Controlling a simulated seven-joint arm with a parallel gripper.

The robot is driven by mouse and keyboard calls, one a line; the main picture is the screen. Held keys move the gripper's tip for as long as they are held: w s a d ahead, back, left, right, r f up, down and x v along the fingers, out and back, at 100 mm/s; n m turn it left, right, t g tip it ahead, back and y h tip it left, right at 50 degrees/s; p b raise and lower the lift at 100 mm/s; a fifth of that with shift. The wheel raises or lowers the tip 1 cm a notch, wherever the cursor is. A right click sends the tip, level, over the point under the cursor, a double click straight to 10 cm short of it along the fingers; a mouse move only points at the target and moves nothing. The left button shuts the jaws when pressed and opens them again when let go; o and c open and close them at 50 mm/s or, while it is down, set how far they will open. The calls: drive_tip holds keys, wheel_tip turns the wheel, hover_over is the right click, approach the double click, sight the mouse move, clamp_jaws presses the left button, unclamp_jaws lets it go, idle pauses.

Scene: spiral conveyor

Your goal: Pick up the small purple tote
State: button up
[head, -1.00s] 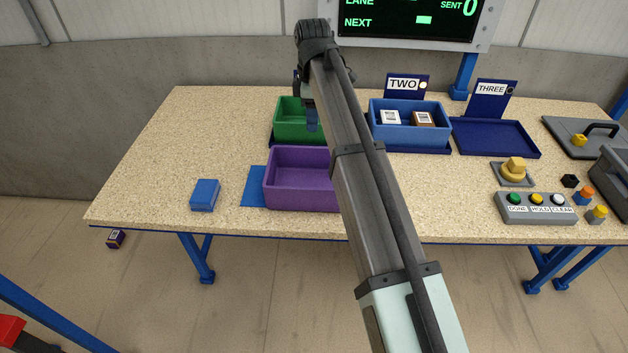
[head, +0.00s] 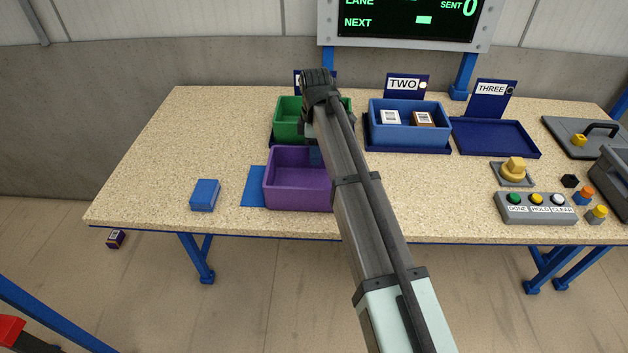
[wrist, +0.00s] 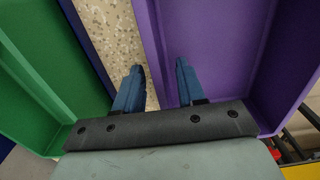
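The purple tote (head: 291,194) stands on the near part of the table, partly on a blue mat, and looks empty where it shows. My arm hides its right end in the head view. My gripper (wrist: 159,66) is open with nothing held. In the wrist view the wall of the purple tote (wrist: 222,45) runs between its two blue fingers, one on the tote's inner side and one over the strip of table outside. I cannot tell how far the fingers are above the rim. In the head view a blue finger shows at the tote's far wall.
A green tote (head: 287,121) stands close behind the purple one. A blue tote (head: 408,136) with two boxes is at lane TWO, beside an empty tray (head: 495,138). A blue box (head: 205,195) lies left. A button panel (head: 535,209) is at right.

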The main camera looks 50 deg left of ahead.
clamp_jaws()
idle(0.3)
idle(0.4)
